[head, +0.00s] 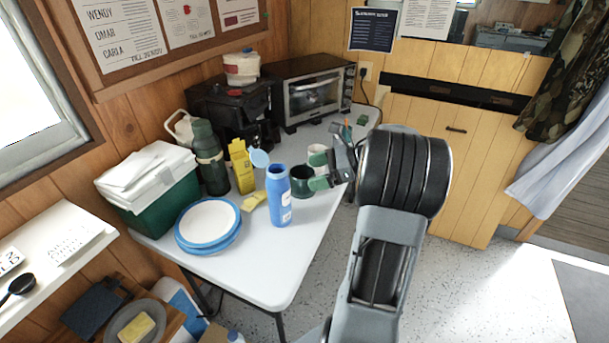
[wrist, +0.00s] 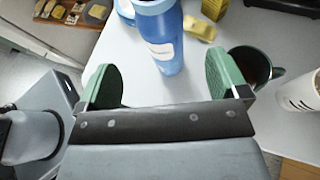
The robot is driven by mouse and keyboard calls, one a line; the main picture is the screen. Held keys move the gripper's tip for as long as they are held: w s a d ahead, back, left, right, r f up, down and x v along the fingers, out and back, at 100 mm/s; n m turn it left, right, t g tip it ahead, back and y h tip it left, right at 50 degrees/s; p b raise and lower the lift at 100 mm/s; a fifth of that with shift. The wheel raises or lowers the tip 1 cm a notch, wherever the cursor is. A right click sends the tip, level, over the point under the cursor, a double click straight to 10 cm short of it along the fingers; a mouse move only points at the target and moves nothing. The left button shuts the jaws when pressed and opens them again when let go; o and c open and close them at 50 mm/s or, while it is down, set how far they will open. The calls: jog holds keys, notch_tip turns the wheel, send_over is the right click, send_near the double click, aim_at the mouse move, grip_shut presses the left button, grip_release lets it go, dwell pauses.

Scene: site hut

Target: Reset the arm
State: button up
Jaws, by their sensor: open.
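My gripper (head: 328,165) is over the front right part of the white table (head: 270,270), on my raised arm. In the wrist view my gripper (wrist: 163,78) has its two green-padded fingers spread wide with nothing between them. A blue bottle (head: 278,200) with a white label stands upright on the table, apart from the fingers. In the wrist view the bottle (wrist: 160,35) appears beyond the gap between the fingers. A green mug (head: 301,185) with dark contents stands just right of the bottle, close to the gripper.
A blue-rimmed plate stack (head: 208,222), a green cooler (head: 160,205), a flask (head: 211,165) and a yellow box (head: 242,165) crowd the table's left. A toaster oven (head: 310,95) stands behind. A white cup (wrist: 302,92) is near the right edge. Floor on the right is open.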

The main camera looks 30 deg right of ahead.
jog(key=shift+s+d+r, duration=0.15)
jog(key=shift+d, duration=0.1)
dwell(0.5)
